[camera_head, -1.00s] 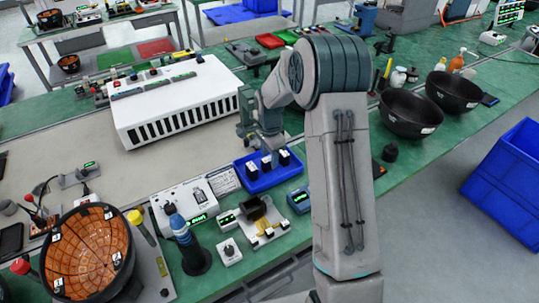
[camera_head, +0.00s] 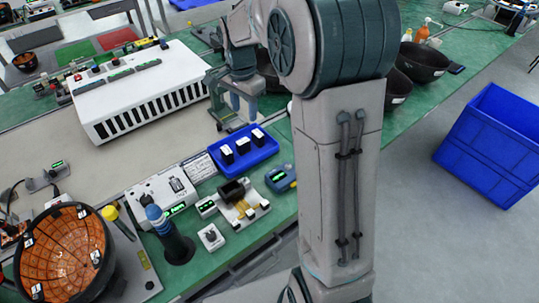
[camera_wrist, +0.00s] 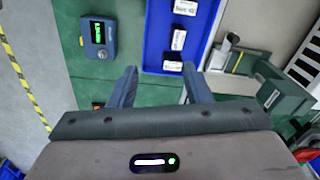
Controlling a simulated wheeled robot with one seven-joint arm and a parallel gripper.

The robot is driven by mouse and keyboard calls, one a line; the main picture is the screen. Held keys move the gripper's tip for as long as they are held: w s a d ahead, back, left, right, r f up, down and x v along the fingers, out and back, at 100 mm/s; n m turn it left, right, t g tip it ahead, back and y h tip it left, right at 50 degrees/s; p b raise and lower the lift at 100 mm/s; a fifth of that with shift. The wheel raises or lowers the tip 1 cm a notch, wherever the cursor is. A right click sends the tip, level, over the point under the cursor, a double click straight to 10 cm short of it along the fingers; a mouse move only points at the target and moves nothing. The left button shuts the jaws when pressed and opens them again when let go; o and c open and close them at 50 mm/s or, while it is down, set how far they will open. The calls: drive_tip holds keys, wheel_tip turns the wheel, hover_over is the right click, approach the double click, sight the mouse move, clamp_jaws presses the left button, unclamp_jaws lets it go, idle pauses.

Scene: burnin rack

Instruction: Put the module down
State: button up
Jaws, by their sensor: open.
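Three dark modules with white labelled tops stand in a row in a blue tray (camera_head: 268,152) on the green bench: a left one (camera_head: 228,154), a middle one (camera_head: 243,146) and a right one (camera_head: 258,136). The wrist view also shows the tray (camera_wrist: 157,35) and the white tops, the nearest one (camera_wrist: 172,66) just beyond my fingertips. Which module the task means cannot be told.
A blue meter (camera_head: 281,178) and a fixture with a black socket (camera_head: 236,192) stand in front of the tray. A white slotted unit (camera_head: 140,90) is at left. Black bowls (camera_head: 415,62) stand behind my arm. A blue bin (camera_head: 490,150) is on the floor.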

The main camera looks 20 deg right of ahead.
drive_tip(key=s+r+n+t, duration=0.2)
drive_tip(key=s+n, duration=0.9)
drive_tip(key=s, duration=1.3)
drive_tip(key=shift+s+n, duration=0.25)
drive_tip(key=shift+n, duration=0.15)
